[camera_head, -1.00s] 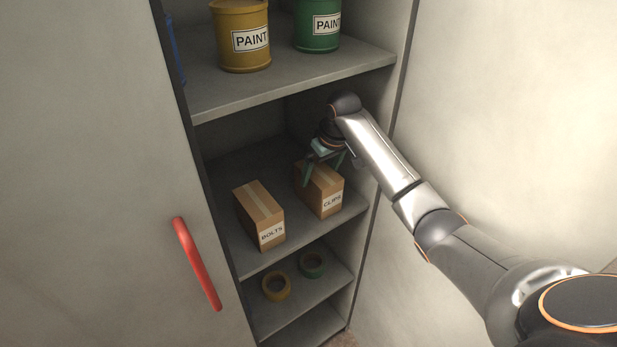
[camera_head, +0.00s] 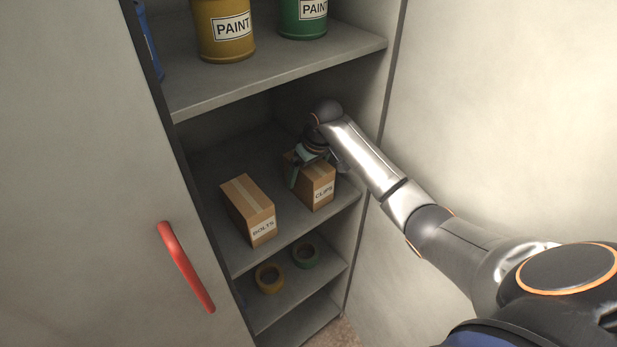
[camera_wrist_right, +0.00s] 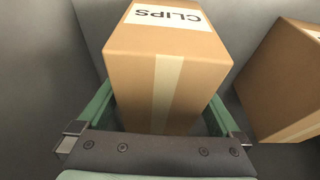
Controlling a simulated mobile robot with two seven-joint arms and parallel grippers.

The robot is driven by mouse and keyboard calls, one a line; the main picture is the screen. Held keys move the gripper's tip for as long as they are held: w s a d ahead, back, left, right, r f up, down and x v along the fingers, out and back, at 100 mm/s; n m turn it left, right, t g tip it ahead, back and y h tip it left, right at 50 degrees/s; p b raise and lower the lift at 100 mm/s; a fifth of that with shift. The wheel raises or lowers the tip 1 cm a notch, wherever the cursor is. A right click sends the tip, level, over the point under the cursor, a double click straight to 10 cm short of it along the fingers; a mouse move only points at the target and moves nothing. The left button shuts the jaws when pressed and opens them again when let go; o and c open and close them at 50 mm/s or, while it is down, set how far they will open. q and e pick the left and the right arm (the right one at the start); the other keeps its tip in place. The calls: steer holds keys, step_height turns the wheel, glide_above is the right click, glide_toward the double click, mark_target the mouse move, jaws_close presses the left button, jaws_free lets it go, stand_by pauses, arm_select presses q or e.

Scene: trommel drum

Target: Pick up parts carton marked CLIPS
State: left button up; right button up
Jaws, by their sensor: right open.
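The parts carton marked CLIPS (camera_head: 318,187) is a brown box with a white label and a pale tape strip, upright on the middle shelf of the cabinet. My right gripper (camera_head: 309,168) is over its top, with a finger on either side. In the right wrist view the CLIPS carton (camera_wrist_right: 165,75) lies between the two green fingers of the right gripper (camera_wrist_right: 163,112), which are open. The right finger looks close to the carton's side; I cannot tell whether it touches. My left gripper is not in view.
A carton marked BOLTS (camera_head: 248,208) stands just left of the CLIPS carton. Yellow (camera_head: 270,278) and green (camera_head: 306,255) tape rolls lie on the shelf below. Paint cans stand on the upper shelf (camera_head: 290,72). A cabinet door with a red handle (camera_head: 186,266) is at the left.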

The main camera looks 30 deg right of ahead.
steer(key=shift+f, duration=0.2)
stand_by(0.3)
steer(key=c, duration=1.5)
steer(key=shift+r, duration=0.1)
steer(key=shift+c, duration=0.3)
